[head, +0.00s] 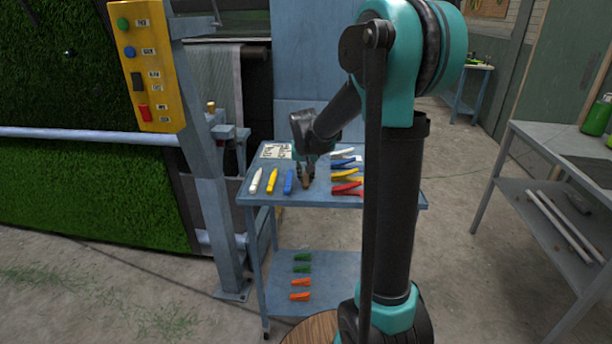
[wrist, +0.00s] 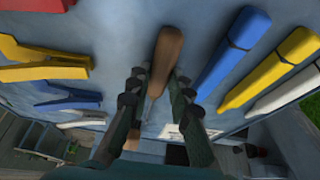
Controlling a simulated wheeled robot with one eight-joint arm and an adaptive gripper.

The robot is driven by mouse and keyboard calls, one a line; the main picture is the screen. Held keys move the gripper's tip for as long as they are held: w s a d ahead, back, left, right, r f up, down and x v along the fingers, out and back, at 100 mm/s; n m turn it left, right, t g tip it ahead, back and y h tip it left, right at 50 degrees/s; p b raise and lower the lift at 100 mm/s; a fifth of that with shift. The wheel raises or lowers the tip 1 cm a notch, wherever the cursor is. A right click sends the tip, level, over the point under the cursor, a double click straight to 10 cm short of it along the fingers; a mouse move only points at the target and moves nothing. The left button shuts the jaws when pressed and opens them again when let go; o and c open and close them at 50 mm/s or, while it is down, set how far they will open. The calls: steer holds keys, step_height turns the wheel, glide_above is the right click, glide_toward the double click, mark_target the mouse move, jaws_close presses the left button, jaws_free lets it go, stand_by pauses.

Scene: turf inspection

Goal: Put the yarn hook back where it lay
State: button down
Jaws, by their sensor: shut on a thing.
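The yarn hook (wrist: 166,56) has a brown wooden handle and a thin metal shaft. It shows in the wrist view between the two fingers of my gripper (wrist: 160,78), which is shut on it. In the head view my gripper (head: 306,178) points down over the blue cart top (head: 262,198), with the hook's brown handle (head: 306,184) just showing at the fingertips. The hook is at or very close to the cart top; I cannot tell whether it touches. The fingers partly hide its shaft.
Blue (head: 289,181), yellow (head: 272,180) and white (head: 255,181) markers lie left of the hook. Red (head: 346,189), yellow (head: 346,175), blue (head: 343,163) and white clips lie to the right. A printed card (head: 275,151) lies behind. The lower shelf (head: 335,270) holds green and orange clips.

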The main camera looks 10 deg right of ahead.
steer(key=c, duration=1.4)
jaws_free()
steer(key=d+v, duration=0.1)
steer(key=v, duration=1.1)
steer(key=s+d+f+n, duration=0.1)
steer(key=s+d+f, duration=0.1)
steer(key=s+f, duration=0.7)
steer(key=s+d+f+n+y, duration=0.1)
steer(key=s+d+f, duration=0.1)
steer(key=s+f, duration=0.8)
steer(key=s, duration=0.7)
steer(key=shift+f, duration=0.3)
